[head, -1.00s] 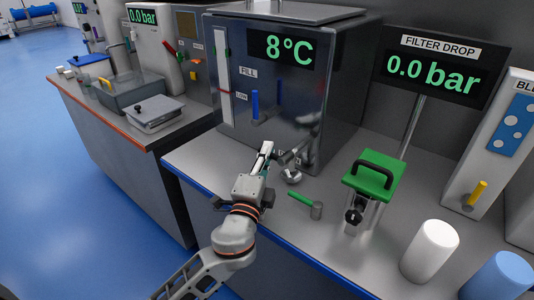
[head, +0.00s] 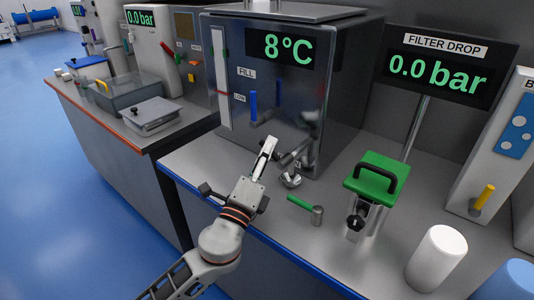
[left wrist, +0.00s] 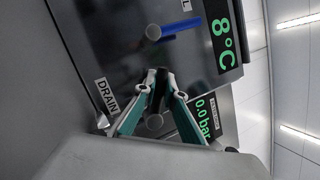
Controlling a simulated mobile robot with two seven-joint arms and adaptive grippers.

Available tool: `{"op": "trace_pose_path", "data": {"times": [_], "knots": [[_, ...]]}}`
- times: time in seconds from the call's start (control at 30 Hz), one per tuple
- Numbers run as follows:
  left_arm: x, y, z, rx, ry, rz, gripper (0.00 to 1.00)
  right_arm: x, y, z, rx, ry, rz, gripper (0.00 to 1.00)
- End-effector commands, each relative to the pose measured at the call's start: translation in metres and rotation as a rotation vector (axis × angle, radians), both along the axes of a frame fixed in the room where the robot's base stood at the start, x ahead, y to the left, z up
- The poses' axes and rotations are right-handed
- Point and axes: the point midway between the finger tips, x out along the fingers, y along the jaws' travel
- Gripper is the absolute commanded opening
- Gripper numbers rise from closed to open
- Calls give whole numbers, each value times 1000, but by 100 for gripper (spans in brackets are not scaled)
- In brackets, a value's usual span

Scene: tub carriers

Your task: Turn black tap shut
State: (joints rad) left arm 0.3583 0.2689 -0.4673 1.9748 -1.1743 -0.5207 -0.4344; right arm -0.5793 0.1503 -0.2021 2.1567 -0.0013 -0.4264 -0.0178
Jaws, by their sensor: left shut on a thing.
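The black tap's dark handle (left wrist: 158,96) shows between my left gripper's teal-lined fingers in the left wrist view, with its round grey hub (left wrist: 155,122) below. The DRAIN label (left wrist: 107,96) is beside it. My left gripper (head: 269,144) is shut on the black handle at the front of the steel tank (head: 225,65). In the head view the fingers hide most of the handle, so its exact angle is hard to tell there. A metal spout (head: 292,180) sits just right of the fingertips. My right gripper is not in view.
A blue handle (head: 253,105) stands upright under the FILL label, above my gripper. On the bench right of it are a small green-handled tap (head: 300,203), a green-lidded filter housing (head: 376,172) and a white cylinder (head: 436,257). The bench's blue front edge (head: 262,237) runs below my arm.

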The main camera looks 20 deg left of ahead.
Motion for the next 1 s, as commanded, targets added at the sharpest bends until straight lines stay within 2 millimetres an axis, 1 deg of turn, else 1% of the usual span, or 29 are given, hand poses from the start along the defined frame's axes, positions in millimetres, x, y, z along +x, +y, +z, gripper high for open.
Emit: {"op": "trace_pose_path", "data": {"times": [0.03, 0.3, 0.7, 1.0], "knots": [[0, -1, -2, 46, -13, -1, 0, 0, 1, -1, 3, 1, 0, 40], [-3, -9, 8, 288, -100, -2, 0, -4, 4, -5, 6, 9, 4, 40], [-9, -24, 21, 641, -231, -3, 0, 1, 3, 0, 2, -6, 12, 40], [-12, -34, 24, 852, -309, -1, 0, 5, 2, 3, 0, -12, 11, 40]]}}
